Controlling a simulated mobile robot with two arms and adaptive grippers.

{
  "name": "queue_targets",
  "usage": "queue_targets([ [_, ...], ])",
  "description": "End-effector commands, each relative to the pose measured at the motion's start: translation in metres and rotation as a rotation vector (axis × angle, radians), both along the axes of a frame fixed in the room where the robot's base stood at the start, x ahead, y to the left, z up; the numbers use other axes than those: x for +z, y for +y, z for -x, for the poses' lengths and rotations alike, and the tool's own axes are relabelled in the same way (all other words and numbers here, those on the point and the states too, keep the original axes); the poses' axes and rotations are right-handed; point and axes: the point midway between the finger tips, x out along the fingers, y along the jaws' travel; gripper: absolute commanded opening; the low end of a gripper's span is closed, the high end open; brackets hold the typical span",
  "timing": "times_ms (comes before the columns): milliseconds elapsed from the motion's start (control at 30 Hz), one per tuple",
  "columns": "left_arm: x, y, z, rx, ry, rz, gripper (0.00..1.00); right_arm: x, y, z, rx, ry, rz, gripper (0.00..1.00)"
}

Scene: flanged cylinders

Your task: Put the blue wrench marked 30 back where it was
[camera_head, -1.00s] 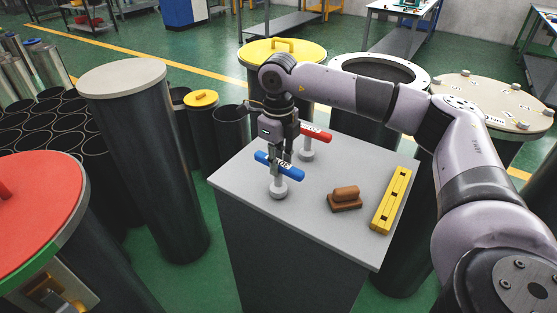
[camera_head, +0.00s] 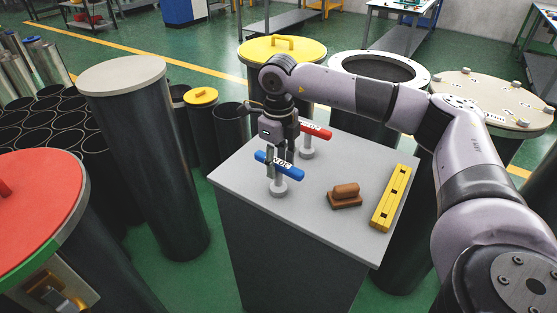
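The blue wrench (camera_head: 293,172), a T-shaped tool with a blue crossbar and a white label, stands upright on the grey bench top (camera_head: 235,185). Its round grey foot (camera_head: 279,189) rests near the bench's front left. The label's number is small but looks like 30. My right gripper (camera_head: 280,165) points down at the crossbar. Its fingers look spread along the bar, one showing left of the label, and it seems open. A red wrench (camera_head: 317,132) of the same shape stands just behind, partly hidden by the gripper. My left gripper is not in view.
A brown block with a handle (camera_head: 345,196) and a yellow level-like bar (camera_head: 391,198) lie on the bench's right side. Tall flanged cylinders stand around it, including a yellow-lidded one (camera_head: 310,50) behind and a grey-topped one (camera_head: 122,75) to the left.

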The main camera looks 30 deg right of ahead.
Motion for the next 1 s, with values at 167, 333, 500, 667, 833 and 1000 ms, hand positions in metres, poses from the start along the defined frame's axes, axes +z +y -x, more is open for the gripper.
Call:
queue_targets([
  [167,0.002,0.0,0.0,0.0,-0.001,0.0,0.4,-0.001,0.0,0.0,0.0,0.0,0.001,0.39],
  [333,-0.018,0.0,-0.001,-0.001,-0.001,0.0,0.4,0.027,0.002,-0.003,0.002,-0.008,-0.002,0.39],
  [500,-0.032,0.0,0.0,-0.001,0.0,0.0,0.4,0.072,0.003,-0.005,0.0,-0.007,-0.001,0.39],
  [667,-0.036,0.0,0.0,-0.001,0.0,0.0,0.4,0.115,0.003,-0.005,0.0,-0.006,-0.001,0.39],
  [833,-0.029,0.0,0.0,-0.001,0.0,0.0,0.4,0.149,0.002,-0.004,0.0,-0.003,0.001,0.39],
  [1000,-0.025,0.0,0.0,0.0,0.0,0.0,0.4,0.167,0.003,-0.004,0.001,-0.001,0.001,0.39],
])
